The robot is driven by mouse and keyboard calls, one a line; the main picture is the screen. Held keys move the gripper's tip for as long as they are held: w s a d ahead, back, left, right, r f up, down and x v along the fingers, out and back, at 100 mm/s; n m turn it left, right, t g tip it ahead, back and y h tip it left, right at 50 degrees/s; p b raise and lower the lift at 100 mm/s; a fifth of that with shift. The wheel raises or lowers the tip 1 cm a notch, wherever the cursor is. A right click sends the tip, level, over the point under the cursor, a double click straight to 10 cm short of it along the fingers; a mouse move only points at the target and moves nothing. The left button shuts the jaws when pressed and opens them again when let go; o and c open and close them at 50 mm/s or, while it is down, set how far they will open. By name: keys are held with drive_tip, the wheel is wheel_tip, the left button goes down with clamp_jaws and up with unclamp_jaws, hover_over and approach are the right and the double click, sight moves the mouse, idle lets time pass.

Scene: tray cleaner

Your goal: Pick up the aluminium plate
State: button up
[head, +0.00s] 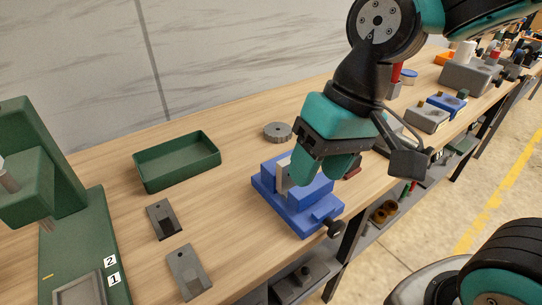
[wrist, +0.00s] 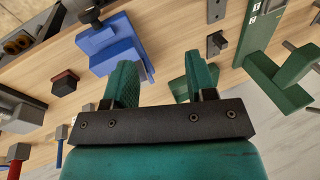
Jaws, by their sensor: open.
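My gripper (head: 324,172) is open, with its teal fingers over or in front of the blue vise (head: 312,218) in the head view. The wrist view shows the fingers (wrist: 162,68) apart with nothing between them. A light grey upright piece (head: 282,173) shows at the vise's jaws, partly hidden by a finger; I cannot tell whether it is a plate. Which of these is aluminium is unclear.
A green tray (head: 177,163) and a round grey disc (head: 278,132) lie behind the vise. A green press (head: 88,225) stands at the left. Grey blocks and tools (head: 470,75) line the bench's far right. Bare wood lies between tray and vise.

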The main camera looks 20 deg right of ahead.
drive_tip(key=w+d+r+m+h+p, duration=0.1)
drive_tip(key=w+d+r+m+p, duration=0.15)
drive_tip(key=w+m, duration=0.3)
drive_tip(key=w+d+r+m+p, duration=0.1)
drive_tip(key=w+m+p, duration=0.3)
drive_tip(key=m, duration=0.2)
drive_tip(key=w+d+r+m+h+p, duration=0.1)
drive_tip(key=w+d+r+m+p, duration=0.15)
drive_tip(key=w+m, duration=0.25)
drive_tip(key=shift+g, duration=0.3)
drive_tip(key=f, duration=0.4)
drive_tip(key=a+f+p, duration=0.1)
drive_tip(key=f, duration=0.3)
drive_tip(key=a+f+p, duration=0.1)
drive_tip(key=f, duration=0.3)
drive_tip(key=shift+s, duration=0.15)
drive_tip(key=f+p, duration=0.1)
drive_tip(key=f, duration=0.2)
drive_tip(key=f+p, duration=0.1)
drive_tip(key=shift+s+a+f+p, duration=0.15)
drive_tip(key=shift+a+p, duration=0.2)
drive_tip(key=shift+f, duration=0.4)
drive_tip(key=shift+f, duration=0.2)
clamp_jaws()
